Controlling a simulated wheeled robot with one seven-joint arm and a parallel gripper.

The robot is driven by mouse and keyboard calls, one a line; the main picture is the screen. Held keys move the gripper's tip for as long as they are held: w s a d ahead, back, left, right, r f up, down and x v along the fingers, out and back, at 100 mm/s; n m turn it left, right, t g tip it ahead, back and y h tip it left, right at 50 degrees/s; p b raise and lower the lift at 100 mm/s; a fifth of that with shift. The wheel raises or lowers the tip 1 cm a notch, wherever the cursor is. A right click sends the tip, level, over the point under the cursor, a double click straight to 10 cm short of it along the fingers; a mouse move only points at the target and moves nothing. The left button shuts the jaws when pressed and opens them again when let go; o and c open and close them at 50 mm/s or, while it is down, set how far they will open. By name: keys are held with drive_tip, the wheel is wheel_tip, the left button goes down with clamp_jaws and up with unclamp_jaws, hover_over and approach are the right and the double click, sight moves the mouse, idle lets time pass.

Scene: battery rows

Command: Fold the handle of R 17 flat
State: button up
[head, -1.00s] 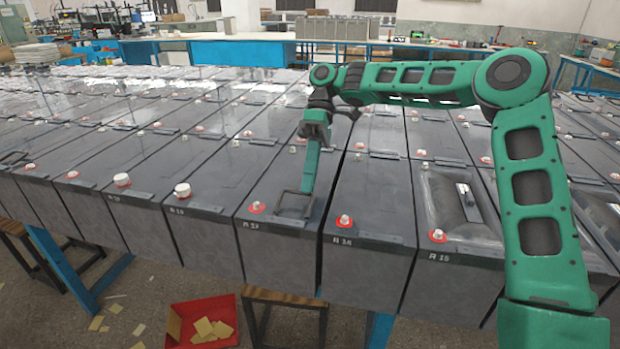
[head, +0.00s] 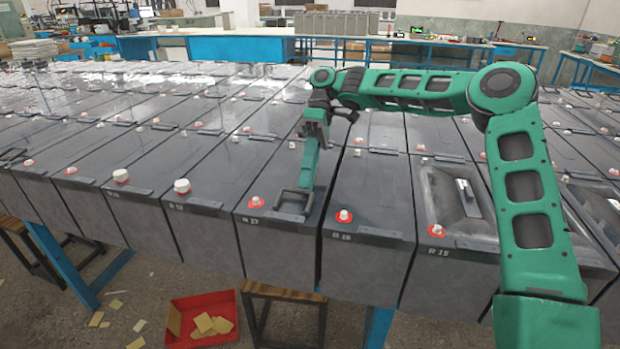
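R 17 (head: 275,245) is a dark grey battery in the front row, with a red-ringed white cap (head: 256,202) near its front edge. Its handle (head: 293,198), a grey loop, stands up from the lid to the right of the cap, tilted by an amount I cannot tell. My gripper (head: 306,184) reaches down from above with its green end at the far side of the handle, touching it or very close. Whether its fingers are open or shut does not show clearly.
R 16 (head: 360,260) stands close on the right, with R 15 (head: 440,275) beyond it. A red bin (head: 203,320) with yellowish pieces lies on the floor in front, beside a wooden stool (head: 285,292).

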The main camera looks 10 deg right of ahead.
drive_tip(key=shift+d, duration=0.1)
drive_tip(key=shift+r, duration=0.3)
drive_tip(key=r, duration=0.4)
drive_tip(key=shift+s+a, duration=0.2)
drive_tip(key=shift+a, duration=0.1)
drive_tip(key=s+a+r, duration=0.6)
drive_tip(key=s+a, duration=0.1)
drive_tip(key=a, duration=0.1)
drive_tip(key=shift+s+r, duration=0.15)
drive_tip(key=shift+s, duration=0.15)
